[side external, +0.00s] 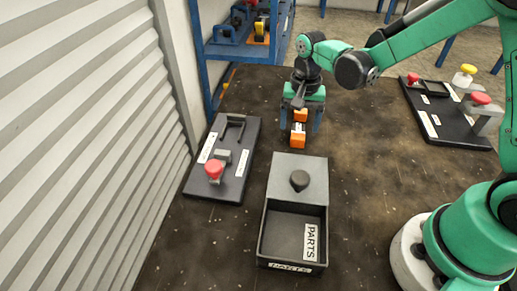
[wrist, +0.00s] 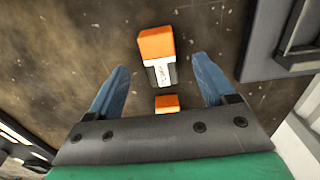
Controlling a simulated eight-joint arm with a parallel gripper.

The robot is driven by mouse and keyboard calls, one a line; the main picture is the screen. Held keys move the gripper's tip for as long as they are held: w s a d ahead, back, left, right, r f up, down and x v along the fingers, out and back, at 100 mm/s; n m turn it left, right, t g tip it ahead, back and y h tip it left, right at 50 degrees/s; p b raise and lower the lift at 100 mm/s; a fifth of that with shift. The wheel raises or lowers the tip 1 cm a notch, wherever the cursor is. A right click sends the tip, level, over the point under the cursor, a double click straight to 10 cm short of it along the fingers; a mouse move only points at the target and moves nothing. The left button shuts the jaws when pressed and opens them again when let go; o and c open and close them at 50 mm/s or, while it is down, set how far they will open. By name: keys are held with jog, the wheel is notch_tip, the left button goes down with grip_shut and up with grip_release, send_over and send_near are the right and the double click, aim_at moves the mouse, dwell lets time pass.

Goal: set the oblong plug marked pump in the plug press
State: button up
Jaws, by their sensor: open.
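The oblong plug (side external: 298,140) lies on the dark table top. It has orange parts and a dark middle with a white label, and it also shows in the wrist view (wrist: 156,43). The label's print is too small to read. My gripper (side external: 301,124) points down over the plug with its blue fingers open, one on each side and apart from it; the fingers also frame it in the wrist view (wrist: 161,66). A black board (side external: 228,180) to the left carries a red knob (side external: 214,168), a grey clamp and a dark U-shaped bracket. I cannot tell whether this is the plug press.
A grey parts box (side external: 266,238) with a black-knobbed lid (side external: 287,168) stands in front of the plug. Another black board (side external: 440,118) with red and yellow knobs lies at the right. A corrugated wall (side external: 90,130) bounds the left. A blue shelf (side external: 238,50) stands behind.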

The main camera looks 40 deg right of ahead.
jog(key=shift+f, duration=1.05)
grip_shut()
jog(key=shift+r, duration=0.1)
notch_tip(320, 180, up, 19)
send_over(232, 135)
notch_tip(232, 135, down, 8)
jog(key=f, duration=0.1)
notch_tip(232, 135, down, 8)
jog(key=shift+f, duration=0.15)
